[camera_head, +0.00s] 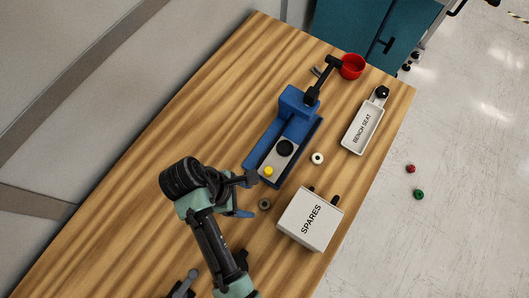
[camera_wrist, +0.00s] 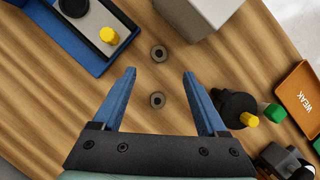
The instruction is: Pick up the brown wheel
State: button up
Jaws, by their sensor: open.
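A small brown-grey wheel (camera_head: 264,204) with a central hole lies flat on the wooden table, just right of my gripper (camera_head: 247,196) in the head view. The wrist view shows two similar small wheels, a far one (camera_wrist: 158,53) and a near one (camera_wrist: 157,99). Both look dark grey-brown, and I cannot tell for sure which is browner. My gripper (camera_wrist: 160,73) is open and empty, its blue fingers spread to either side of the wheels' line. The near wheel shows between the fingers, the far one beyond the tips. In the head view my arm may hide one wheel.
A blue fixture (camera_head: 297,105) with a yellow knob (camera_head: 268,171) stands close by. The wrist view shows a black part (camera_wrist: 232,103) and orange WEAK tray (camera_wrist: 294,77).

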aim_at(264, 204)
jog(key=x, duration=0.3)
jog(key=shift+s, duration=0.1)
jog(key=shift+p+x, duration=0.45)
jog(key=shift+x, duration=2.6)
grip_shut()
